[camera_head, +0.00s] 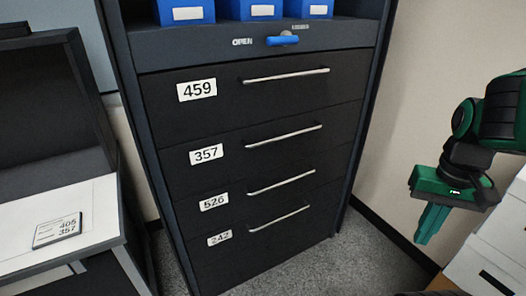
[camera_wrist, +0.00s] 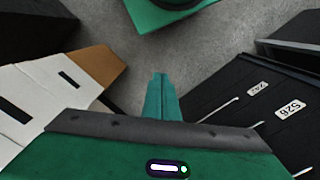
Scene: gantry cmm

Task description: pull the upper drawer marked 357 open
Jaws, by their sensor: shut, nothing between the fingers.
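The drawer marked 357 (camera_head: 175,156) is the second from the top in a dark cabinet, below 459 and above 526. It looks shut, level with its neighbours. Its silver bar handle (camera_head: 284,136) runs across the right half of its front. My gripper (camera_head: 432,225) is at the right of the head view, well apart from the cabinet, with its green fingers pointing down. In the wrist view its fingers (camera_wrist: 161,80) are together with nothing between them. The 357 drawer is not clearly seen in the wrist view, where the 526 label (camera_wrist: 290,106) and the 242 label show.
A blue latch (camera_head: 283,41) sits above the drawers beside the word OPEN. Blue bins (camera_head: 187,11) stand on the shelf above. A desk with a card (camera_head: 58,230) reading 405 and 357 is at left. White boxes (camera_head: 488,262) stand at lower right. Carpet before the cabinet is clear.

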